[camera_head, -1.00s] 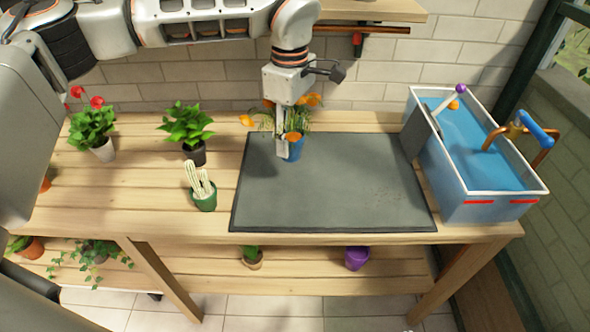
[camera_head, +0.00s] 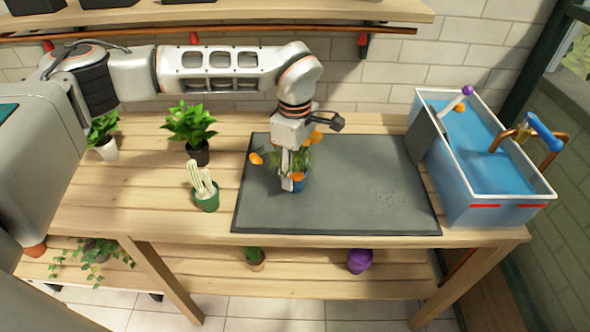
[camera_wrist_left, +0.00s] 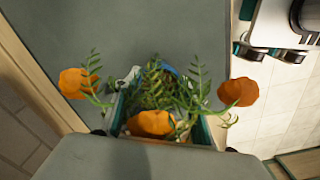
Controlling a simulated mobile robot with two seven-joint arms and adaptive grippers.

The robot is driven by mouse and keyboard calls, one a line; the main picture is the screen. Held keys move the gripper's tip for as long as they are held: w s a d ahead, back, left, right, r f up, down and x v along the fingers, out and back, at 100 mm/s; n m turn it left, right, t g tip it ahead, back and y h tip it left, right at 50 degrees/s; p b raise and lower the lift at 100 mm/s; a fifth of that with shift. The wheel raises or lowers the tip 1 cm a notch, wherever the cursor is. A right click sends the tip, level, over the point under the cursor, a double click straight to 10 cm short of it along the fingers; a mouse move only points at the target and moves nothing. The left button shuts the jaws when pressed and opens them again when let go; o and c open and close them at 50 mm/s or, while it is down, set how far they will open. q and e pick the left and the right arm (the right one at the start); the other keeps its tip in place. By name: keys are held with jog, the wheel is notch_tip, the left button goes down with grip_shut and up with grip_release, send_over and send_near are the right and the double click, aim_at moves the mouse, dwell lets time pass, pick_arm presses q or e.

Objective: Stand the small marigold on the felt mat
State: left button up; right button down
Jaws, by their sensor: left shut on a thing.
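The small marigold, with orange flowers and narrow green leaves, is in a blue pot (camera_head: 300,184). It is over the left part of the dark grey felt mat (camera_head: 350,190). My left gripper (camera_head: 288,182) reaches down from above and is shut on the marigold's pot. The pot looks upright and low, but I cannot tell whether its base touches the mat. In the left wrist view orange flowers (camera_wrist_left: 152,123) and leaves hide most of the pot and the fingertips. My right gripper is not in view.
A cactus in a green pot (camera_head: 207,202) and a leafy plant in a dark pot (camera_head: 199,155) stand left of the mat. A blue water trough (camera_head: 478,207) stands at the right end. Small dark specks (camera_head: 390,196) lie on the mat. Its middle is otherwise clear.

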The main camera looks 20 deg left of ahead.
pick_arm(q)
jog(key=shift+f, duration=0.15)
jog(key=o, duration=1.2)
notch_tip(320, 180, up, 12)
jog(key=shift+r+p, duration=0.15)
jog(key=shift+p, duration=0.3)
